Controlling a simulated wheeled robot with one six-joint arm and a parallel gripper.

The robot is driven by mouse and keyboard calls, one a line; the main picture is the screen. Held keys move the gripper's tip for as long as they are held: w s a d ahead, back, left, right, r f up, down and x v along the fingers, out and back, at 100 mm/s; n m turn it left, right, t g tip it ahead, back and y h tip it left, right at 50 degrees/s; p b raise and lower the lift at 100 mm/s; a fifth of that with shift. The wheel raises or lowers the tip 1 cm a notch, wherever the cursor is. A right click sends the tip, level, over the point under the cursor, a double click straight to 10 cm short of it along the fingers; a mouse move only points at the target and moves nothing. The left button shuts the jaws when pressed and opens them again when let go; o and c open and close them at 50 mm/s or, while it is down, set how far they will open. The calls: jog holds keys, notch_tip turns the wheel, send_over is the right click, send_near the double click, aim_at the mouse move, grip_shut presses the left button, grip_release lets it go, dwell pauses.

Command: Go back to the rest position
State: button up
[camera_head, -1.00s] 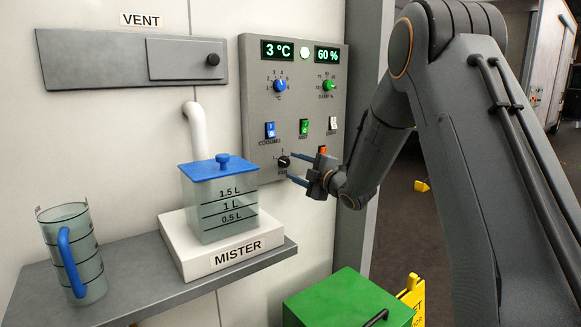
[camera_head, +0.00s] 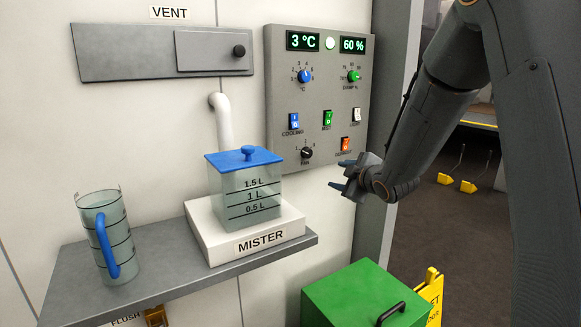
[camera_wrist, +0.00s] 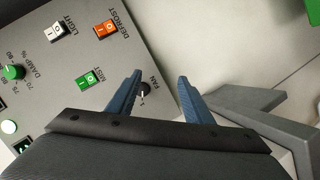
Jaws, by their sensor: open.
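My gripper (camera_head: 345,175) is open and empty, to the right of and a little below the fan knob (camera_head: 307,153) on the grey control panel (camera_head: 283,85). In the wrist view, my gripper's blue fingers (camera_wrist: 157,98) are spread apart, with the fan knob (camera_wrist: 143,90) showing between them. The fingers look clear of the knob in the head view. The panel shows 3 °C and 60 %, with a lit round lamp (camera_head: 330,43) between the readouts. The orange defrost switch (camera_head: 345,144) is just above my gripper.
A mister tank with a blue lid (camera_head: 244,158) stands on a white base on the grey shelf (camera_head: 165,265). A measuring jug (camera_head: 117,238) stands at the shelf's left. A green box (camera_head: 345,290) and a yellow floor sign (camera_head: 434,290) are below.

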jog(key=s+f+m+g+h+p, duration=0.1)
jog(key=s+m+g, duration=0.3)
jog(key=s, duration=1)
jog(key=s+d+f+m+g+h+p, duration=0.1)
jog(key=s+m+g, duration=0.4)
jog(key=s, duration=1)
jog(key=s+f+m+g+h+p, duration=0.2)
jog(key=s+f+m+g+p, duration=0.1)
jog(key=s, duration=1.1)
jog(key=m+g+p, duration=0.1)
jog(key=m, duration=0.1)
jog(key=shift+s+d+f+m+g+p, duration=0.15)
jog(key=shift+s+f+m+g+p, duration=0.1)
jog(key=shift+f+m+g+p, duration=0.15)
